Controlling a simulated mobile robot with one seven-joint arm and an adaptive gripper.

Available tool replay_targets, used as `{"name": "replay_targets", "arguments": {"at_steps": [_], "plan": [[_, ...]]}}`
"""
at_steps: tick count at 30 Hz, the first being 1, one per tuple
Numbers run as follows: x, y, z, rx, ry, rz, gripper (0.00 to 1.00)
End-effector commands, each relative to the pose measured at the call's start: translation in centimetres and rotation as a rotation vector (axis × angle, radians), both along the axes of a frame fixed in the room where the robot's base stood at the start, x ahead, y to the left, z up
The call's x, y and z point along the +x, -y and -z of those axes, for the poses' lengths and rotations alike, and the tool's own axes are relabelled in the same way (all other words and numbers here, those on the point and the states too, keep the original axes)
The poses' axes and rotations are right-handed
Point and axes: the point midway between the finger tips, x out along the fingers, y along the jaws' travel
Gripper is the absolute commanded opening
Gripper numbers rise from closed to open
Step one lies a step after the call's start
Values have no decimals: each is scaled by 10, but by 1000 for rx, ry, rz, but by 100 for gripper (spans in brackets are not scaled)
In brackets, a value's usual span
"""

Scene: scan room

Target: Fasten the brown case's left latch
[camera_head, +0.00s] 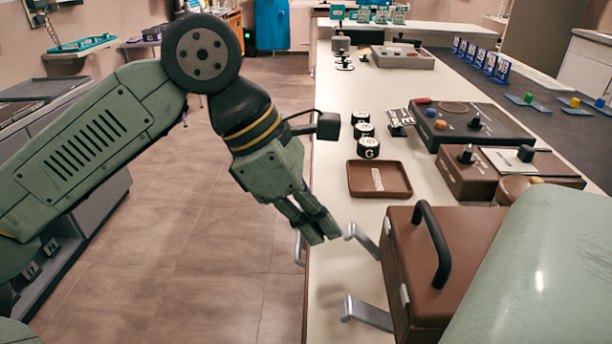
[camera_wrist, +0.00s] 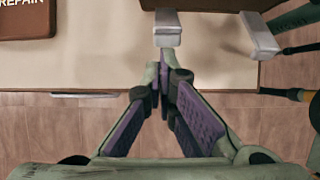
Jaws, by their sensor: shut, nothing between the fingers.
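The brown case (camera_head: 400,275) stands at the right of the head view, with a black handle on its lid; only its edge (camera_wrist: 205,4) shows at the top of the wrist view. Two silver latches stick out from its side facing my arm. The left latch (camera_head: 357,238) is the farther one in the head view, and it lies just beyond my fingertips in the wrist view (camera_wrist: 168,30). The other latch (camera_head: 362,313) is nearer the head camera, and at the right in the wrist view (camera_wrist: 258,35). My gripper (camera_head: 323,236) is shut and empty, seemingly apart from the left latch.
A brown tray (camera_head: 354,190) labelled REPAIR lies beyond the case. Black lettered knobs (camera_head: 368,148) and brown and dark control boxes (camera_head: 455,176) stand farther back. The floor (camera_head: 190,240) left of the counter is clear.

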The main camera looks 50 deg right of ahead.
Motion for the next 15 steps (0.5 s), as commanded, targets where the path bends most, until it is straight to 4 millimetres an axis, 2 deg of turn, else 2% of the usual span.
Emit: {"name": "replay_targets", "arguments": {"at_steps": [6, 15], "plan": [[-10, 8, -18, -1, 1, 2, 0], [-24, 20, -33, 0, 0, 1, 0]]}}
